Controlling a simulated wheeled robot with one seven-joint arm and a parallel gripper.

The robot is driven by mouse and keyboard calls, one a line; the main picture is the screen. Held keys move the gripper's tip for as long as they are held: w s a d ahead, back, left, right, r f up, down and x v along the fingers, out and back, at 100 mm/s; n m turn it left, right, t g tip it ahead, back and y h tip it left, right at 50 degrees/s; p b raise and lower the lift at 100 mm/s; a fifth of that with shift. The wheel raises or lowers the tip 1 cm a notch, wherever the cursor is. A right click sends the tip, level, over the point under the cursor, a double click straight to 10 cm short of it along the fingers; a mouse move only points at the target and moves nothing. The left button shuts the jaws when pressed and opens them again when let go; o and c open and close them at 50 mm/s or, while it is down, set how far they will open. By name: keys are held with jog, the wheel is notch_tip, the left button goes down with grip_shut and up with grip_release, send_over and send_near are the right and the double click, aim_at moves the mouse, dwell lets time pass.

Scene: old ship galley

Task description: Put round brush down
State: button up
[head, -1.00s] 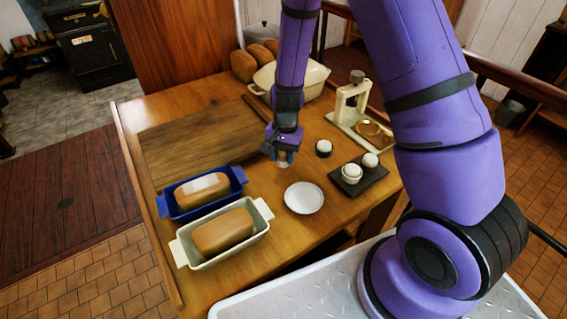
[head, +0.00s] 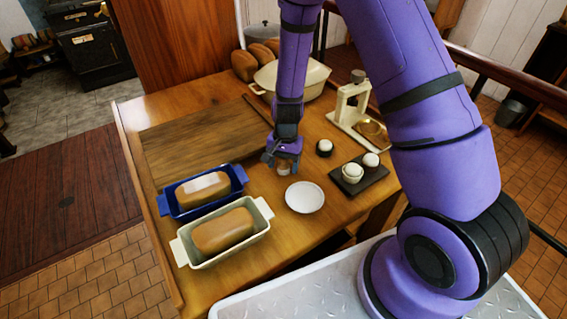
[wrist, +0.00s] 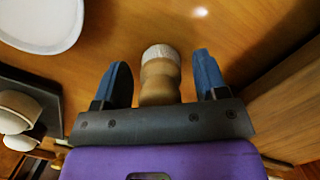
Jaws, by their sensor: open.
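The round brush (wrist: 160,75) has a tan wooden handle and a pale round end. In the wrist view it lies between the two blue fingers of my gripper (wrist: 160,82), with a gap on each side. In the head view my gripper (head: 283,165) is low over the table, behind the white bowl, and the brush (head: 284,169) shows only as a small tan patch below it. I cannot tell whether the brush touches the table. The fingers are open.
A white bowl (head: 304,197) is just in front of my gripper. A dark tray (head: 372,184) with small white-topped jars stands to the right. A cutting board (head: 200,142) is to the left, with a blue loaf pan (head: 168,207) and a cream loaf pan (head: 197,264) in front of it.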

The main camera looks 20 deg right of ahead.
jog(key=shift+r, duration=0.1)
notch_tip(320, 180, up, 24)
jog(key=s+d+n+t, duration=0.2)
jog(key=d, duration=0.1)
jog(key=s+d+r+n+t, duration=0.2)
jog(key=s+r+n, duration=0.1)
jog(key=s+r, duration=0.6)
jog(key=s+d+r+n+t+h, duration=0.1)
jog(key=s+d+r+n+t, duration=0.1)
jog(key=s+r, duration=0.7)
jog(key=s, duration=0.4)
jog(key=shift+n+t, duration=0.3)
jog(key=shift+n, duration=0.1)
jog(key=shift+o, duration=0.5)
